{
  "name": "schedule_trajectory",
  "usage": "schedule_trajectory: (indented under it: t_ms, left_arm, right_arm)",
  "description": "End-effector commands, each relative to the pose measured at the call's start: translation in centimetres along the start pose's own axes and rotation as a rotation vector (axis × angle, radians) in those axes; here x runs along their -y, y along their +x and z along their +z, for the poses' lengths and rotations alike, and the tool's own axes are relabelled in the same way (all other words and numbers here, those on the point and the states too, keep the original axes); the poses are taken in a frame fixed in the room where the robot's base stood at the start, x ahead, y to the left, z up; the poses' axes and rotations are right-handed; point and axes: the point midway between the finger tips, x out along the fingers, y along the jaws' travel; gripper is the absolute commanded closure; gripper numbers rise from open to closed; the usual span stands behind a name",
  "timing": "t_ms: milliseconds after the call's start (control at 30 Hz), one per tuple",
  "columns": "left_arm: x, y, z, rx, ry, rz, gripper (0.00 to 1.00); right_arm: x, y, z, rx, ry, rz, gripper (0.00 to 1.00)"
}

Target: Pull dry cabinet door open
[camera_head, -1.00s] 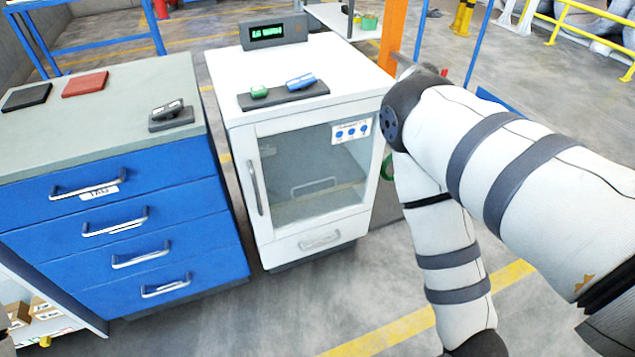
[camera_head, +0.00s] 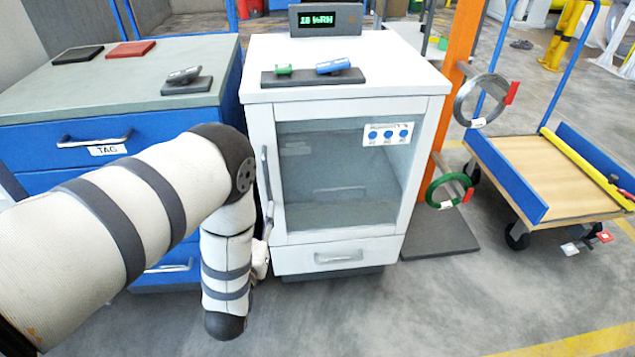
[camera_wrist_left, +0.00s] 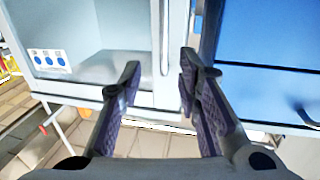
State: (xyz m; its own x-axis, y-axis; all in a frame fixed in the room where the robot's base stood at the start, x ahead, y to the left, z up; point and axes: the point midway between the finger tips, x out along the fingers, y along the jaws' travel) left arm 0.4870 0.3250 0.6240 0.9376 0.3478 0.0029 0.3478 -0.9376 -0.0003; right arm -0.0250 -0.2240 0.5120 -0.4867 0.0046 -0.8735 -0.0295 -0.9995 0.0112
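The white dry cabinet (camera_head: 345,262) stands in the middle of the head view. Its glass door (camera_head: 340,185) looks shut and has a vertical bar handle (camera_head: 267,180) on its left edge. My left arm reaches in from the left, and my left gripper (camera_head: 267,228) is low by that handle, mostly hidden by the arm. In the left wrist view, which looks upside down, my left gripper (camera_wrist_left: 159,78) is open. The handle (camera_wrist_left: 164,38) lies between the fingertips in the picture, seemingly just beyond them; contact cannot be told. My right gripper is out of view.
A blue drawer unit (camera_head: 95,150) stands close on the cabinet's left. An orange post (camera_head: 455,60) with a wire coil (camera_head: 462,100) and a green coil (camera_head: 430,190) is on the right, beside a flat cart (camera_head: 540,175). The floor in front is clear.

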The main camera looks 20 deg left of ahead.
Motion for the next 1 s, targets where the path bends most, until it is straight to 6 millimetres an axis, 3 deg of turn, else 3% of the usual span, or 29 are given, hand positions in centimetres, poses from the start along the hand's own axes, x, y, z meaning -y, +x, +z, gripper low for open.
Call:
schedule_trajectory:
  t_ms: [300, 500, 867, 1000]
  left_arm:
    - [0.0, 7.2, -0.1, -0.005, 0.001, 0.0, 0.69]
    - [0.0, 10.8, 0.0, 0.0, 0.001, 0.001, 0.69]
    - [0.0, 11.8, -0.1, 0.002, 0.002, 0.001, 0.69]
    - [0.0, 11.7, -0.1, 0.002, 0.001, 0.001, 1.0]
  right_arm:
    - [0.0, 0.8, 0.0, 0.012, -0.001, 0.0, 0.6]
    - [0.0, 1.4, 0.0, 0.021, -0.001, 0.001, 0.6]
    - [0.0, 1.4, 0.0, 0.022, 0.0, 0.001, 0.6]
    - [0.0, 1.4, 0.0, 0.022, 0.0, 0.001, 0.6]
